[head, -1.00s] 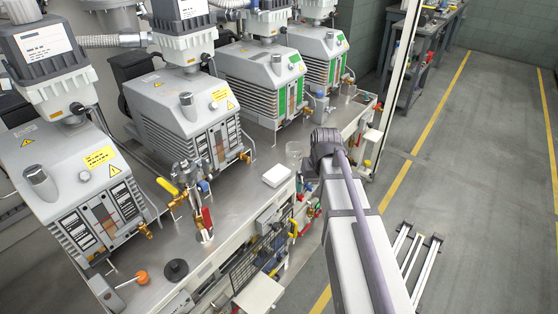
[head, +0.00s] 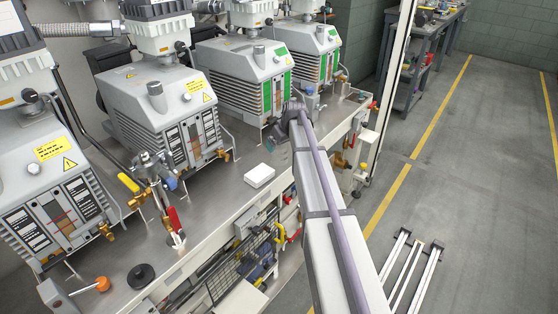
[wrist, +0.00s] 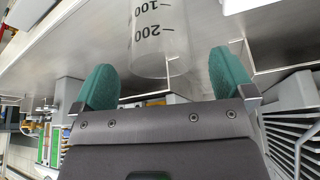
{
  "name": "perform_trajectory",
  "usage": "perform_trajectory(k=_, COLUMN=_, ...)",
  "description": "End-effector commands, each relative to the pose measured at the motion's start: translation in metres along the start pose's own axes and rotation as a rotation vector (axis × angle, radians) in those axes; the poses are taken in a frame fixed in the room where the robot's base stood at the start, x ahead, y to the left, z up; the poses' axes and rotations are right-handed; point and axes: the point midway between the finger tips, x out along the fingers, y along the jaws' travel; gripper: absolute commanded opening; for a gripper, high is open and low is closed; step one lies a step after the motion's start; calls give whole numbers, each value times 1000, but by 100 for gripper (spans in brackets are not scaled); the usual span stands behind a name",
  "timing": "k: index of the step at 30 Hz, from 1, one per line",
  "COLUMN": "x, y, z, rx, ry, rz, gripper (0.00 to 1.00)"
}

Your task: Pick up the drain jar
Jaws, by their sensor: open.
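The drain jar (wrist: 160,30) is a clear cylinder with black marks reading 100 and 200. In the wrist view it stands at the top centre, in line with the gap between my fingers, its upper part cut off by the frame. My gripper (wrist: 163,65) is open, with one green fingertip to each side of the jar in the picture. I see no contact, and I cannot tell how deep the jar is between the fingers. In the head view my arm hides the jar and most of the gripper.
The jar's steel bench (head: 215,205) carries several grey vacuum pumps (head: 165,110) behind. A small white box (head: 259,175) lies left of my arm. Valves with red and yellow handles (head: 155,190) stand further left. Open floor (head: 480,180) lies to the right.

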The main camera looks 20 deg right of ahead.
Motion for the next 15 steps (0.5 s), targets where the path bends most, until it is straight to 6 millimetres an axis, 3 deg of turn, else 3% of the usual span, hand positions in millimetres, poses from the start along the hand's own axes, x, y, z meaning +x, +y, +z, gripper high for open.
perform_trajectory(k=6, x=49, y=0, z=0, rx=0, ry=0, rz=0, gripper=100)
perform_trajectory(k=14, x=47, y=0, z=-3, rx=0, ry=0, rz=0, gripper=100)
perform_trajectory(k=15, x=47, y=0, z=-3, rx=0, ry=0, rz=0, gripper=96)
